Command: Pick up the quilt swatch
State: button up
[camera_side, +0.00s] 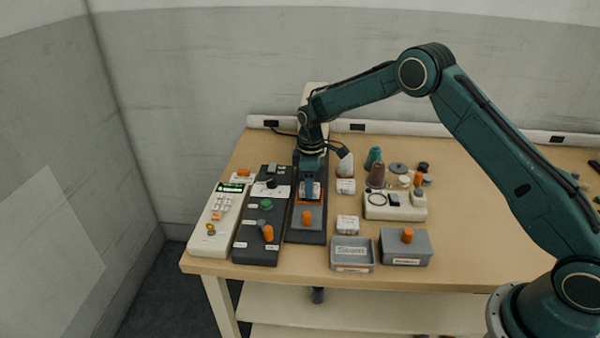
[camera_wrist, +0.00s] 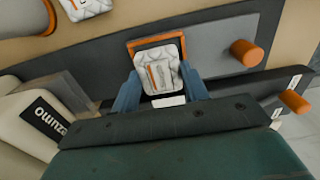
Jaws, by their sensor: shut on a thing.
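The quilt swatch (camera_wrist: 159,72) is a small white quilted square with a printed mark, seen in the wrist view between the blue fingers of my gripper (camera_wrist: 160,92). My gripper is shut on it. An orange-edged frame borders the swatch at its top and right side. In the side view, my gripper (camera_side: 309,190) points down over a dark panel, and the swatch (camera_side: 313,190) shows only partly beside the fingers. I cannot tell whether the swatch touches the panel.
A dark panel (camera_side: 292,234) with an orange knob (camera_side: 307,217) lies under my gripper. Another dark control panel (camera_side: 250,245) and a white keypad unit (camera_side: 207,236) stand to the left.

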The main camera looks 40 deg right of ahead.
notch_tip(320, 180, up, 19)
dwell(0.6)
dwell(0.5)
jog(key=s+a+f+n, duration=0.1)
jog(key=s+a+n, duration=0.2)
jog(key=s+n, duration=0.7)
jog(key=s+a+n, duration=0.3)
jog(key=s+n, duration=0.5)
jog(key=s, duration=0.4)
jog(key=f, duration=1.6)
jog(key=shift+w+d+f, duration=0.15)
jog(key=shift+w+f, duration=0.1)
jog(key=shift+f, duration=0.05)
jog(key=shift+f, duration=1.9)
